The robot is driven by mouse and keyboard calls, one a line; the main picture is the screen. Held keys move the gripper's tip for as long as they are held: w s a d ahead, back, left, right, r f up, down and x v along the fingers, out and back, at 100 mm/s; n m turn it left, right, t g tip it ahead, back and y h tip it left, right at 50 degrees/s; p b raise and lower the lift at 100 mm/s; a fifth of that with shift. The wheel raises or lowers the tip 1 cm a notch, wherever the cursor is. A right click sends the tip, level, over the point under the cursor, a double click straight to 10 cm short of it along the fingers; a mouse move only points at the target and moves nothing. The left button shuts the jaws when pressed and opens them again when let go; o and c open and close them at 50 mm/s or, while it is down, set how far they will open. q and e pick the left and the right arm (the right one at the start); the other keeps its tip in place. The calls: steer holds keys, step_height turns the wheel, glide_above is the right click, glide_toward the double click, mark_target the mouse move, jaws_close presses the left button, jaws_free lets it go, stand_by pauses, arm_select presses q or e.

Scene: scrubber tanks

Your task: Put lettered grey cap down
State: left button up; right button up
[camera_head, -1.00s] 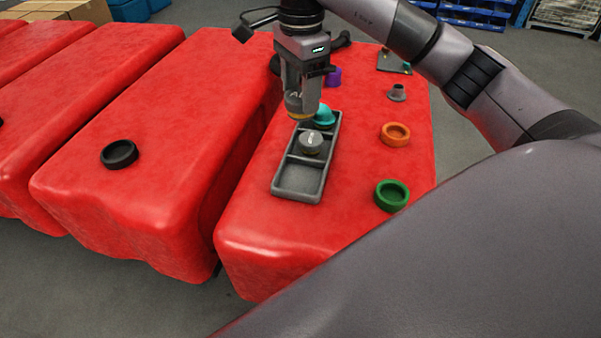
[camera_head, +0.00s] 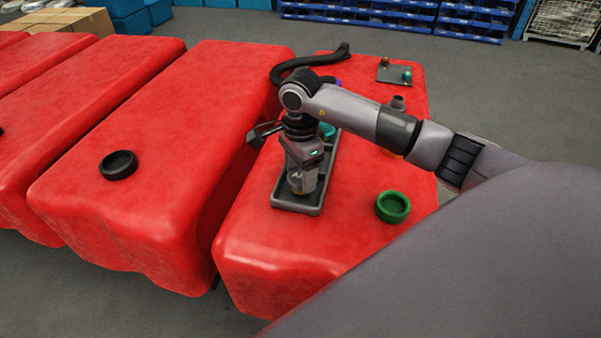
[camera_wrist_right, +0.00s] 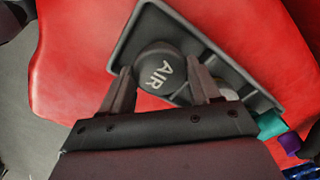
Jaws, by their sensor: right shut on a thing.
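The lettered grey cap (camera_wrist_right: 153,68) shows "AIR" in the right wrist view, between the fingers of my right gripper (camera_wrist_right: 161,76). The gripper is shut on it. In the head view my right gripper (camera_head: 301,190) points down into the near compartment of the grey tray (camera_head: 294,208), and the cap is mostly hidden there. I cannot tell whether the cap touches the tray floor. The tray also shows in the right wrist view (camera_wrist_right: 205,43). A light grey piece (camera_wrist_right: 228,93) is partly hidden behind one finger. My left gripper is not in view.
A teal cap (camera_head: 327,130) is at the tray's far end. A green ring cap (camera_head: 393,207) stands to the right, with clear red surface between. A black ring cap (camera_head: 118,165) sits on the red tank to the left. A black hose (camera_head: 310,62) lies at the back.

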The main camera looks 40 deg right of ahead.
steer(key=shift+f, duration=0.5)
steer(key=shift+f, duration=0.2)
steer(key=o, duration=1.2)
steer(key=shift+r, duration=0.1)
steer(key=shift+r, duration=0.15)
